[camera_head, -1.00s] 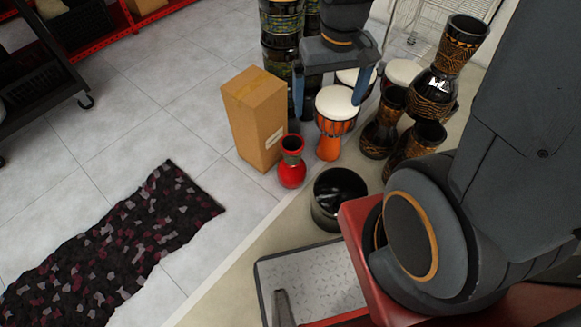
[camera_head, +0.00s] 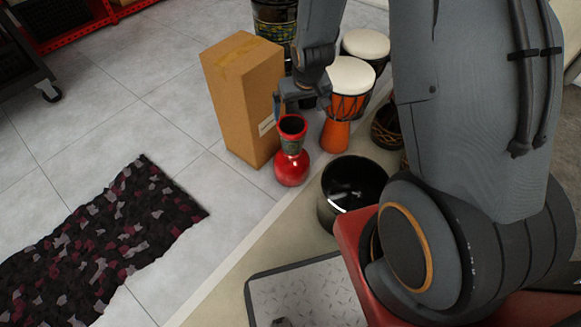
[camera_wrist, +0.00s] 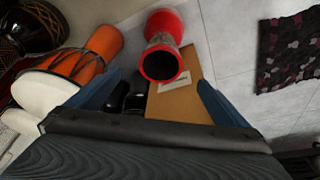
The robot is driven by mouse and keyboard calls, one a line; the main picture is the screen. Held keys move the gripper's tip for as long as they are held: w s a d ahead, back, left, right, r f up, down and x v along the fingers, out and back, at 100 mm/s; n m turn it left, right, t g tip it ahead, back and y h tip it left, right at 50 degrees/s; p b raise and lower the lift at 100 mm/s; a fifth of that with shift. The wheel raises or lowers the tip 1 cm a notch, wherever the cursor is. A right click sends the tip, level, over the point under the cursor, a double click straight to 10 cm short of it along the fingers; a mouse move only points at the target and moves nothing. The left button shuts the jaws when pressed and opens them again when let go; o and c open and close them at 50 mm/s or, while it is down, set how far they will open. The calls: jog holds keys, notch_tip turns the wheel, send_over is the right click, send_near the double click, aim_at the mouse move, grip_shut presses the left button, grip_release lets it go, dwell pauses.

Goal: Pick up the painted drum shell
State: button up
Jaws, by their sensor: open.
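The painted drum shell (camera_head: 291,165) is red, goblet-shaped, with a grey-green patterned band at its neck and an open red rim. It stands upright on the floor in the head view, just right of the cardboard box. In the wrist view the shell (camera_wrist: 165,28) shows at top centre, its dark open mouth facing the camera. My gripper (camera_head: 302,98) is open and empty. It is behind and just above the shell's rim in the head picture. In the wrist view the gap of my gripper (camera_wrist: 158,82) lies below the shell's mouth, with nothing between the fingers.
A tall cardboard box (camera_head: 243,100) stands close on the left. An orange drum with a white head (camera_head: 337,134) is close on the right. A black glossy pot (camera_head: 352,182) is in front right. A dark patterned rug (camera_head: 100,235) lies left, with bare floor between.

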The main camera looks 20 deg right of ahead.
jog(key=b, duration=0.4)
send_near(291, 130)
jog(key=shift+t, duration=0.3)
jog(key=shift+w+a+f+b, duration=0.1)
jog(key=shift+w+f+b, duration=0.1)
jog(key=shift+f+b, duration=0.8)
jog(key=shift+w+a+f+b, duration=0.2)
jog(key=shift+f+b, duration=0.3)
jog(key=shift+f, duration=0.95)
jog(key=shift+w+a+f+b, duration=0.1)
jog(key=shift+w+f+b, duration=0.1)
jog(key=shift+f+b, duration=0.8)
jog(key=shift+f+p, duration=0.1)
jog(key=shift+p, duration=0.2)
jog(key=c, duration=2.2)
jog(key=shift+o, duration=0.2)
